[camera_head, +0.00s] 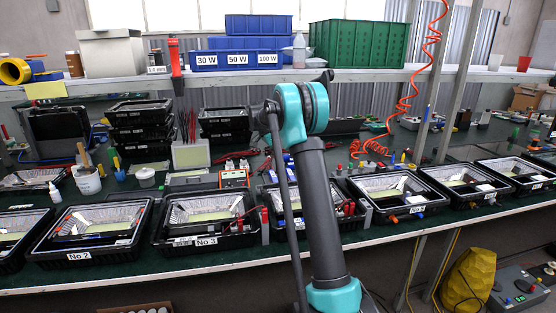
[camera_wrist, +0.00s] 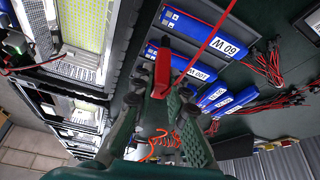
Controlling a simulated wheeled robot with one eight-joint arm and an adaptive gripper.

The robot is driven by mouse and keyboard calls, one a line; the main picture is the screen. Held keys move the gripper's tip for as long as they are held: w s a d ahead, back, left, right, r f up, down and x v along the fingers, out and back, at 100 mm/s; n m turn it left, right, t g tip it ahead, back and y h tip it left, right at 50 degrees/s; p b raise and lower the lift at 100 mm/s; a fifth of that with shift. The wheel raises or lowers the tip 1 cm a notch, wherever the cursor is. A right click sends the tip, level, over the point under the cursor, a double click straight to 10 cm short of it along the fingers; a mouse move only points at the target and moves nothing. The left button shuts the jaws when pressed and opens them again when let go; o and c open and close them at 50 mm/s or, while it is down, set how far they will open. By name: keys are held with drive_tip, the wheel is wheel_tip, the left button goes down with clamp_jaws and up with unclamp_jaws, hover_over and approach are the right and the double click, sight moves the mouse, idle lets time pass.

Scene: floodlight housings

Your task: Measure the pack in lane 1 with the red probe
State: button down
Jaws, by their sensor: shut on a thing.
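In the wrist view my gripper (camera_wrist: 161,92) is shut on the red probe (camera_wrist: 162,68), which stands up between the fingertips. A thin red lead runs past it toward the upper right. Another pack (camera_wrist: 192,67) beside the probe reads 100 W. No lane number is readable, so I cannot tell which pack is in lane 1. Probe contact with a pack cannot be made out. My arm hides the gripper in the head view.
An orange multimeter (camera_head: 234,179) stands on the bench. Black floodlight housings, including No 2 (camera_head: 92,232) and No 3 (camera_head: 207,219), line its front edge. Blue bins (camera_head: 238,58) and a green crate (camera_head: 358,44) stand on the shelf. A red coiled hose (camera_head: 405,103) hangs right.

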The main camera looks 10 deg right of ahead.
sight(277, 169)
drive_tip(key=shift+f, duration=2.9)
drive_tip(key=shift+f, duration=0.65)
idle(0.6)
drive_tip(key=shift+r, duration=3.55)
